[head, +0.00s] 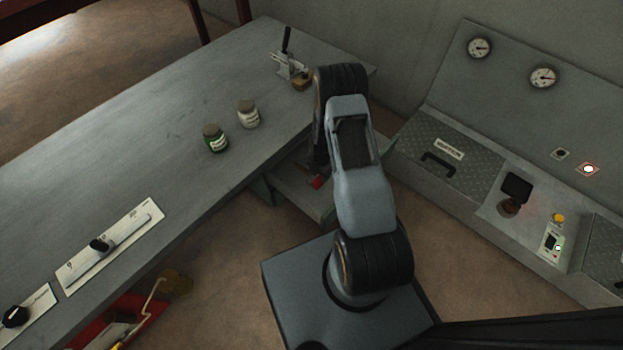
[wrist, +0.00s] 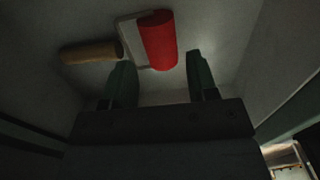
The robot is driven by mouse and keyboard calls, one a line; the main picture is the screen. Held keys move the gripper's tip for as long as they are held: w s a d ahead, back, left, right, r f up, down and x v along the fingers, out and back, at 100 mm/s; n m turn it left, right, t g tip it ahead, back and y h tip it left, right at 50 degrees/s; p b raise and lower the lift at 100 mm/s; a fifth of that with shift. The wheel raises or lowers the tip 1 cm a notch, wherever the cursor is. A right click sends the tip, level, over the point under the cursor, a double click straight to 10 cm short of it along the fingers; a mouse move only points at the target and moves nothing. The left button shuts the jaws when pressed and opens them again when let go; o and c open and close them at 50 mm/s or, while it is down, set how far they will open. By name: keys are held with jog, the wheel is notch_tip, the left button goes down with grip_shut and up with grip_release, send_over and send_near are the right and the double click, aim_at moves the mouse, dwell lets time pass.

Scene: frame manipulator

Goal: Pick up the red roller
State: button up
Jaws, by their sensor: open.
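In the wrist view the red roller (wrist: 158,40) lies on a grey surface inside a dim, walled space. It has a pale frame (wrist: 130,41) and a tan handle (wrist: 91,52) pointing left. My gripper (wrist: 160,73) is open, its two greenish fingers pointing toward the roller. The red part appears between the fingertips and a little beyond them. The left fingertip is close to the frame; I cannot tell whether it touches. In the head view only a small red patch of the roller (head: 317,182) shows beside my arm, and my gripper is hidden behind the arm.
Grey walls stand close on both sides of my gripper in the wrist view. In the head view the open drawer (head: 304,200) sits below the grey workbench (head: 150,130). Two jars (head: 216,139) stand on the bench. A control console (head: 500,200) is on the right.

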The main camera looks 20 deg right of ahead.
aim_at(320, 179)
jog(key=shift+f+b, duration=1.55)
jog(key=shift+f, duration=1.35)
jog(key=shift+c, duration=0.4)
jog(key=c, duration=0.7)
jog(key=shift+o, duration=0.2)
jog(key=shift+r, duration=0.15)
